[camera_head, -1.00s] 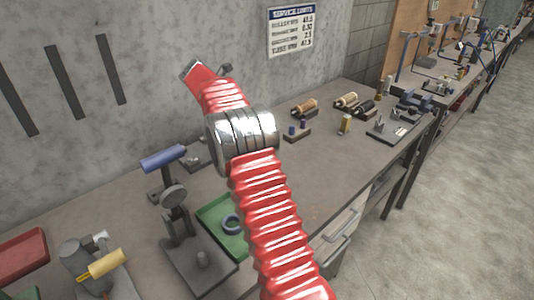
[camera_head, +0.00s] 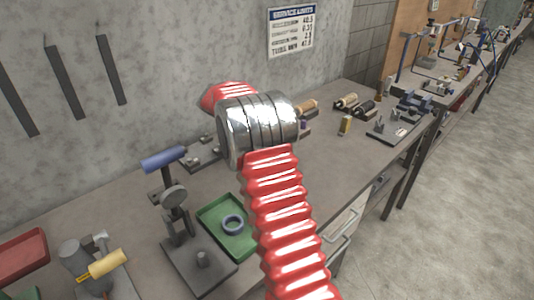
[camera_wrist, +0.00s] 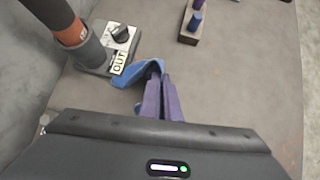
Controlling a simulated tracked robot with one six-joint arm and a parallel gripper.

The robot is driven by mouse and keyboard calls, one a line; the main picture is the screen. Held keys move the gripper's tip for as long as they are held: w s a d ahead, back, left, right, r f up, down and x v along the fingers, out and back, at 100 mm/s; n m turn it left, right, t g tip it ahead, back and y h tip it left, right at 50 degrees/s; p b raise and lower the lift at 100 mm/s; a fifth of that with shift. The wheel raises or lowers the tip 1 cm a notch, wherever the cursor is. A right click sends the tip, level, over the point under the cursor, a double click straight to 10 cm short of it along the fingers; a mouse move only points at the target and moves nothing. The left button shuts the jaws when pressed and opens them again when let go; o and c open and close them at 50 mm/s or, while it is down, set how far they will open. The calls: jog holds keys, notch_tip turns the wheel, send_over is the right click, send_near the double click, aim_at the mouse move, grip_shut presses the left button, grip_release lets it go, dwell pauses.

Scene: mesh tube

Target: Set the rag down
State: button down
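In the wrist view the blue rag (camera_wrist: 145,76) is bunched at the tips of my gripper (camera_wrist: 156,72). The two purple fingers are close together with the rag pinched between them, and a fold of it sticks out to the left. The rag is over the grey bench top (camera_wrist: 225,85); I cannot tell whether it touches the bench. In the head view my red arm hides the gripper and the rag.
A grey block with a knob and an "OUT" label (camera_wrist: 119,62) stands just left of the rag. A small block with blue-purple pegs (camera_wrist: 190,38) is beyond it. A green tray with a ring (camera_head: 211,217) is left of my arm. The bench to the rag's right is clear.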

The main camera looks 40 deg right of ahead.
jog(key=s+d+f, duration=0.1)
jog(key=s+f, duration=0.1)
jog(key=s, duration=0.1)
jog(key=s+d+f, duration=0.2)
jog(key=s, duration=0.1)
jog(key=s+d+f, duration=0.2)
jog(key=s, duration=0.1)
jog(key=shift+s+d, duration=0.15)
jog(key=shift+d, duration=0.05)
jog(key=c, duration=1.6)
grip_release()
jog(key=shift+o, duration=0.2)
jog(key=shift+r, duration=0.1)
jog(key=shift+s+d+r+p, duration=0.15)
jog(key=shift+r+p, duration=0.15)
jog(key=shift+r, duration=0.15)
jog(key=shift+s+r+p, duration=0.15)
jog(key=shift+r+p, duration=0.15)
jog(key=shift+r, duration=0.1)
jog(key=shift+s+d+r, duration=0.15)
jog(key=shift+s+r, duration=0.05)
jog(key=shift+r, duration=0.4)
notch_tip(320, 180, up, 7)
jog(key=s+d, duration=0.1)
jog(key=s, duration=0.1)
jog(key=shift+s+d, duration=0.25)
jog(key=shift+s, duration=0.05)
